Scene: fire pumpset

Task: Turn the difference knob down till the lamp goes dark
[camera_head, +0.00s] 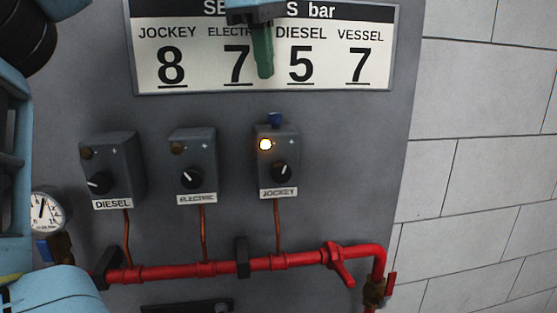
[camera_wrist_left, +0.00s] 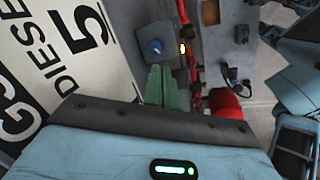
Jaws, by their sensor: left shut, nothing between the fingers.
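The jockey switch box (camera_head: 277,160) is the rightmost of three grey boxes on the panel. Its lamp (camera_head: 265,144) glows bright, and a black pointer dial (camera_head: 282,172) sits below it. A blue knob (camera_head: 274,119) stands on the box's top face; I take it for the difference knob. In the left wrist view the knob (camera_wrist_left: 155,47) shows from above, just beyond my fingertips, with the lit lamp (camera_wrist_left: 182,48) beside it. My left gripper (camera_head: 265,74) points down with green fingers shut and empty, above the knob and apart from it. My right gripper is not in view.
The setting sign (camera_head: 343,75) is behind my left gripper. The electric box (camera_head: 193,160) and diesel box (camera_head: 112,170) stand left with dark lamps. Copper tubes run down to a red pipe (camera_head: 220,268) with a red-handled valve. A gauge (camera_head: 46,210) is at far left.

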